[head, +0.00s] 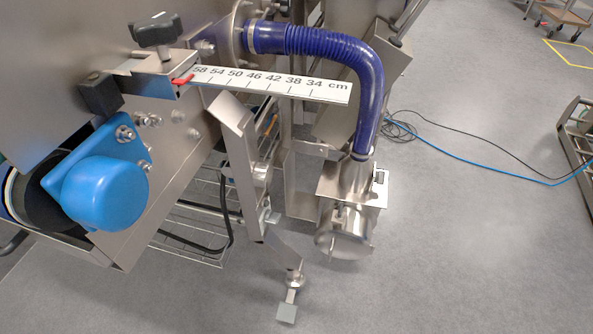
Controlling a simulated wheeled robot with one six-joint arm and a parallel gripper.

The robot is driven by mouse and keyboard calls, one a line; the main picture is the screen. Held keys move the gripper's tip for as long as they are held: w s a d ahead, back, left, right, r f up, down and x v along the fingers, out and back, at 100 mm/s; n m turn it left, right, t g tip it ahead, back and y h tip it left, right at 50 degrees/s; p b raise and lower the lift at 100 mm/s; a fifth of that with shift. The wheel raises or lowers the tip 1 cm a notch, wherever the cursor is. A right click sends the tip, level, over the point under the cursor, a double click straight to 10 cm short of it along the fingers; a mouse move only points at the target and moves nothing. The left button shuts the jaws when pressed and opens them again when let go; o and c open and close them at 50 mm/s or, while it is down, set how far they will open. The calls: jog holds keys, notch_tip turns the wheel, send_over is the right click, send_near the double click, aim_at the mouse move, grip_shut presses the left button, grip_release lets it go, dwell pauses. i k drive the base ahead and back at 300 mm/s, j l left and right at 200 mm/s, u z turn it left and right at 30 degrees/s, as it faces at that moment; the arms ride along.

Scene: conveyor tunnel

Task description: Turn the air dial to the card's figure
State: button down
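I see no air dial with a readable scale and no card in the head view. A black star-shaped knob (155,32) sits on a steel bracket at the upper left; I cannot tell that it is the dial. A ribbed blue hose (330,47) curves from a flange on the machine wall down to a steel blower-like unit (346,230). A small plate with a slot (352,187) sits where the hose meets that unit. My gripper is not in view.
A white centimetre scale (270,84) sticks out from the bracket, with a red pointer (183,80) beyond the 58 mark. A blue motor cap (105,193) and a steel leg (245,160) stand at left. Cables (470,168) cross the floor. Floor at lower right is clear.

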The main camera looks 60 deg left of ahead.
aim_at(380, 175)
jog(key=u, duration=1.95)
jog(key=i+l+u, duration=0.15)
jog(key=l+u, duration=0.15)
jog(key=i+l+u, duration=0.15)
jog(key=l+u, duration=0.5)
jog(key=i+l+u, duration=0.1)
jog(key=l, duration=0.75)
jog(key=i+l+u, duration=0.1)
jog(key=l, duration=0.7)
jog(key=i+l+u, duration=0.1)
jog(key=l, duration=0.75)
jog(key=k+j+z, duration=0.1)
jog(key=j, duration=0.35)
jog(key=k+j+z, duration=0.1)
jog(key=j, duration=0.3)
jog(key=k+j+z, duration=0.1)
jog(key=j, duration=0.3)
jog(key=k+j+z, duration=0.1)
jog(key=k+j, duration=0.2)
jog(key=j, duration=0.1)
